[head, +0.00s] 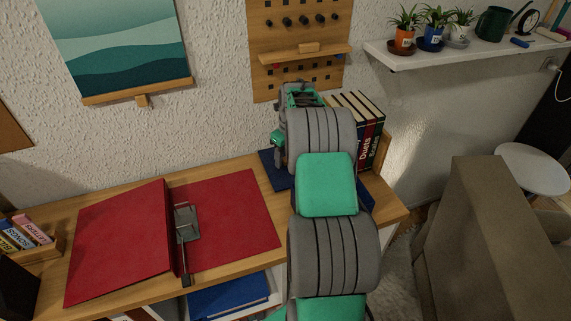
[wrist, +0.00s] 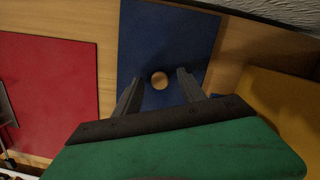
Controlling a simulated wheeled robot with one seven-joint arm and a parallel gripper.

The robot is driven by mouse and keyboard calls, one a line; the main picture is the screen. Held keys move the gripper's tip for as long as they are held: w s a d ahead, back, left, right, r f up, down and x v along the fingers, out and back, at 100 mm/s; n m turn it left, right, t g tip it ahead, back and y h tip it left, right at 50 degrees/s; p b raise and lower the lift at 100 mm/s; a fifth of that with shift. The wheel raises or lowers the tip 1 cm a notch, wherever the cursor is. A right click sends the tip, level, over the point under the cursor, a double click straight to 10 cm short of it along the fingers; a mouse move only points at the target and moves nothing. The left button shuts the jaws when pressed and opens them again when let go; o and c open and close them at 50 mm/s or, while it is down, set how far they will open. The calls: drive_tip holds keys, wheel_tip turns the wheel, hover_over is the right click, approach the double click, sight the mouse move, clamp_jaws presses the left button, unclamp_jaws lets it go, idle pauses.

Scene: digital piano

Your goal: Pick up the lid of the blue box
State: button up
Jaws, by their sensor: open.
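The blue lid (wrist: 168,35) is a flat panel with a round, light wooden knob (wrist: 159,80) in the wrist view. In the head view its blue edge (head: 270,166) shows beside my arm, which hides most of it and the box. My gripper (wrist: 160,76) is open above the lid. Its fingers appear on either side of the knob, with clear gaps. The frames do not show how far above the knob they are.
A red open binder (head: 235,215) lies left of the lid on the wooden desk (head: 232,170). Upright books (head: 370,130) stand behind on the right. A pegboard (head: 300,55) hangs on the wall behind my arm.

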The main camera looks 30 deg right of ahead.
drive_tip(key=shift+c, duration=0.5)
clamp_jaws()
